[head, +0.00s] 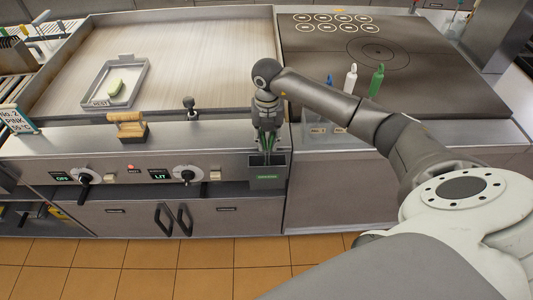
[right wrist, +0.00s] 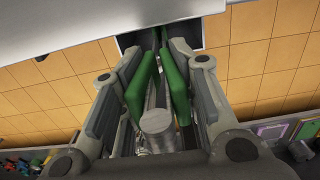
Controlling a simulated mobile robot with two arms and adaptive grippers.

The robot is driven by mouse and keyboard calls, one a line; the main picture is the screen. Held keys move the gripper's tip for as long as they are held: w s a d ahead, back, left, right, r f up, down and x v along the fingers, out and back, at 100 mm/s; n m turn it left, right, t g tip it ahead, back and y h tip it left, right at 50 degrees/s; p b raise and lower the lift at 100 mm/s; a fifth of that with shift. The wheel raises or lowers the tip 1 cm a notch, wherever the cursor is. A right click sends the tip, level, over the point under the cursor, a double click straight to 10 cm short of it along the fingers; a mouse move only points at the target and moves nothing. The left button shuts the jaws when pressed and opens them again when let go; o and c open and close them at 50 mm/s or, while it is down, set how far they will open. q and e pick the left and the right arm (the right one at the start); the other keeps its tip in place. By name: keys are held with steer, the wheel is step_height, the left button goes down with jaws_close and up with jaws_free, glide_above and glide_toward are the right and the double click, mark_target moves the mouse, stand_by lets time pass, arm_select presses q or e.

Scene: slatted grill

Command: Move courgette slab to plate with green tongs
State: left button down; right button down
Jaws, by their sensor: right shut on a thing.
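The green tongs (right wrist: 174,88) show between my right gripper's fingers in the right wrist view, green grips on both sides of a metal body. My right gripper (head: 267,137) is shut on them, above a dark holder (head: 268,171) with a green label on the front of the grill. The far end of the tongs runs into the dark holder opening (right wrist: 160,38). A small pale green piece (head: 115,87), which looks like the courgette slab, lies in a grey tray (head: 97,103) marked REST, on the grill plate. I cannot pick out a separate plate. My left gripper is not in view.
A wooden-handled scraper (head: 130,125) and a dark knob-topped tool (head: 189,104) stand along the front ledge. Blue, white (head: 350,78) and green (head: 376,79) upright handles stand at the right, behind my right forearm. A sign (head: 17,121) stands at the left. Much of the grill plate is bare.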

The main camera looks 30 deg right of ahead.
step_height(320, 180, up, 12)
steer(key=p, duration=0.6)
steer(key=shift+f+p, duration=0.1)
steer(key=shift+p, duration=0.3)
steer(key=shift+f, duration=0.1)
steer(key=a+n+b, duration=0.1)
steer(key=n, duration=0.1)
steer(key=shift+a+n, duration=0.15)
steer(key=shift+n, duration=0.25)
steer(key=s+a+f+m+b, duration=0.1)
steer(key=s+a+m+b, duration=0.4)
steer(key=m, duration=1.1)
steer(key=s+a+m+b, duration=0.6)
steer(key=a+m+b, duration=0.1)
steer(key=m, duration=0.9)
steer(key=shift+f+b, duration=0.4)
steer(key=shift+b, duration=0.35)
